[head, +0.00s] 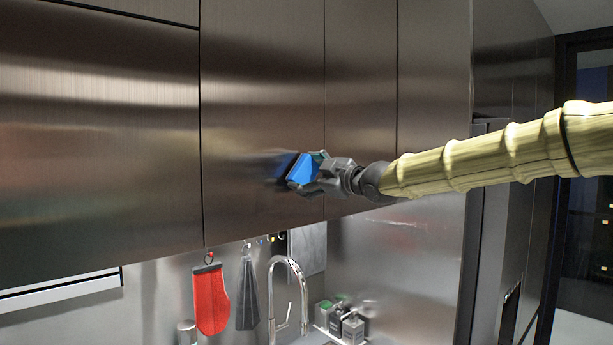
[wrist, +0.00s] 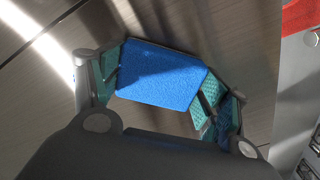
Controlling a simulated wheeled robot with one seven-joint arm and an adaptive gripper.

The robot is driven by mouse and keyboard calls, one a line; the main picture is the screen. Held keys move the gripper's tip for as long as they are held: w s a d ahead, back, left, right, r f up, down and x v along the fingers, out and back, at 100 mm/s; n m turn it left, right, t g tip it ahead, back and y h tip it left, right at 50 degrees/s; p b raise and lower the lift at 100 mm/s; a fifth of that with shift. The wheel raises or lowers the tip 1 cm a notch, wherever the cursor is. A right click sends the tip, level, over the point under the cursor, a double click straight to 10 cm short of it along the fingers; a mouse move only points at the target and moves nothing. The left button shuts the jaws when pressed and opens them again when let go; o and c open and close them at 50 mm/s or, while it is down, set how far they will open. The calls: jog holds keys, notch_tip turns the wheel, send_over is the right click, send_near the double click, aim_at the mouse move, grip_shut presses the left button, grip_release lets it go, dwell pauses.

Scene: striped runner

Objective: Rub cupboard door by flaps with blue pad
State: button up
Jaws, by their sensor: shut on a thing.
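My gripper (head: 314,172) is at the end of my arm, in front of the steel cupboard door (head: 260,80) at the middle of the head view. It is shut on the blue pad (head: 301,168). In the wrist view the blue pad (wrist: 160,78) sits between the two teal-lined fingers (wrist: 158,85). The pad is at or very close to the door's lower part; I cannot tell for sure whether it touches. A blurred reflection of it shows on the door. Red and dark grey flaps (head: 211,299) (head: 247,293) hang below this door.
Other steel doors (head: 95,120) (head: 360,90) flank this one, with thin gaps between. A tall dark-framed opening is at the far right.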

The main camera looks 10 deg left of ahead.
jog(key=shift+b+v, duration=0.3)
jog(key=shift+v, duration=2.25)
jog(key=v, duration=0.3)
jog(key=shift+r, duration=0.1)
jog(key=m+b, duration=0.9)
jog(key=b, duration=0.1)
send_near(259, 201)
jog(key=shift+x, duration=2.35)
jog(key=shift+p+x, duration=0.55)
jog(key=shift+x, duration=0.4)
